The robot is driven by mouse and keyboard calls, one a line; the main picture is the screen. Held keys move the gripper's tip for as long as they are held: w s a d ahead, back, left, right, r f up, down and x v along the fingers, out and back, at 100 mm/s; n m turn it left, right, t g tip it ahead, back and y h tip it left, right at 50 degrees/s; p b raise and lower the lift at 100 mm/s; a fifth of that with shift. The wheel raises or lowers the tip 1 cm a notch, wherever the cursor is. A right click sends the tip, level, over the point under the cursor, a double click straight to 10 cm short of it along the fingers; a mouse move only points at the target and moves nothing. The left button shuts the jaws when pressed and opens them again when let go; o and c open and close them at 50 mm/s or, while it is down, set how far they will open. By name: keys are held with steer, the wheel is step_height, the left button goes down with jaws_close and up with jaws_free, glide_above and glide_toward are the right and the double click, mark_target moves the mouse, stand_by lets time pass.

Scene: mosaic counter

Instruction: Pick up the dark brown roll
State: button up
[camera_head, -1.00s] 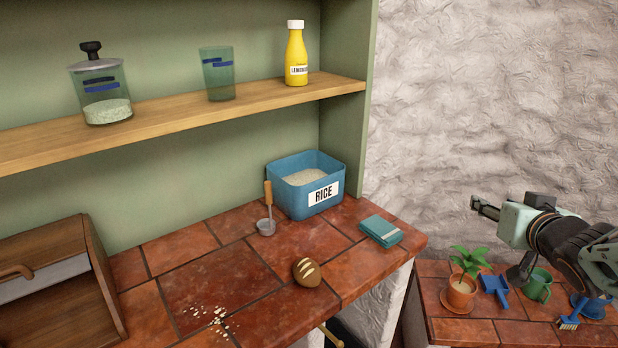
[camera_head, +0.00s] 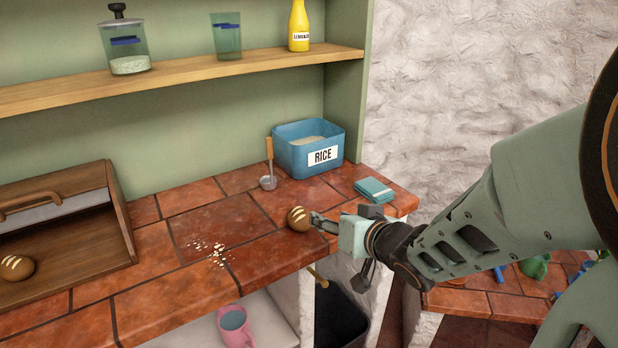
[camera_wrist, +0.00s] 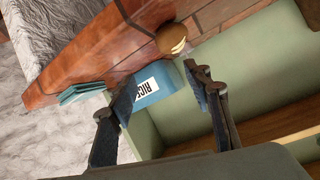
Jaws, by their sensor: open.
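A dark brown roll (camera_head: 298,218) with pale score lines lies on the tiled counter (camera_head: 265,258), near its front edge. My gripper (camera_head: 320,222) is just to the right of this roll in the head view, with its fingers toward it. In the wrist view the roll (camera_wrist: 172,40) shows beyond the open fingers (camera_wrist: 160,86), with nothing between them. The head view does not show clearly whether a finger touches the roll. A second brown roll (camera_head: 17,267) with pale marks sits in the wooden bread box at the left.
The wooden bread box (camera_head: 122,215) is at the left. A dark bin (camera_head: 340,315) is below the counter edge.

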mark_target(304, 218)
steer(key=shift+y, duration=0.3)
steer(key=w+a+f, duration=0.1)
steer(key=a, duration=0.1)
steer(key=w+a+f, duration=0.1)
steer(key=a+f, duration=0.1)
steer(key=shift+w+f, duration=0.1)
steer(key=shift+x, duration=3.15)
steer(key=shift+a, duration=0.1)
steer(key=shift+c, duration=0.6)
steer(key=c, duration=0.7)
